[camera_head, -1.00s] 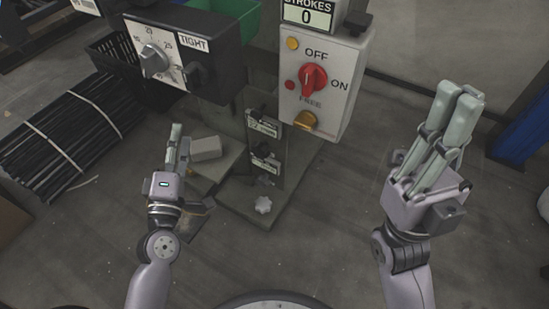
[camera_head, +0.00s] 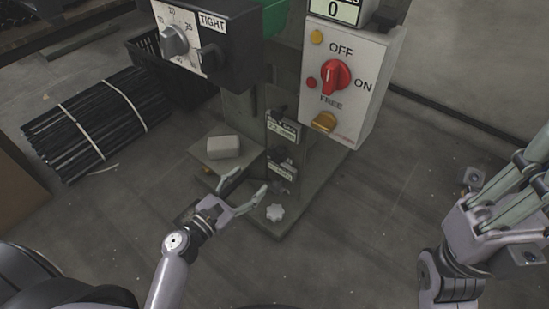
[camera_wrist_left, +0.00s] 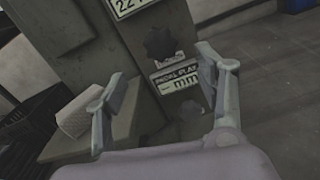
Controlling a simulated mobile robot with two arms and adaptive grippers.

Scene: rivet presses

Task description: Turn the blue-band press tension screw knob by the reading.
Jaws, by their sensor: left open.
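The press (camera_head: 245,115) stands in the middle of the head view; no blue band shows on it. A black box (camera_head: 240,35) has a grey dial knob (camera_head: 173,40) and a dark knob (camera_head: 209,58) beside a TIGHT label. I cannot tell which knob is the tension screw. My left gripper (camera_head: 245,185) is open and empty, low in front of the press column. In the left wrist view, a dark lobed knob (camera_wrist_left: 160,43) sits above a PEDAL PLAY plate (camera_wrist_left: 175,75), between and beyond the fingers. My right gripper (camera_head: 528,170) is at the right edge, partly cut off.
A control box (camera_head: 345,90) carries a red OFF/ON/FREE switch (camera_head: 336,77). A pale lobed knob (camera_head: 275,212) is low on the press base. A pale block (camera_head: 223,146) rests on a ledge. Bundled black rods (camera_head: 85,125) lie at the left.

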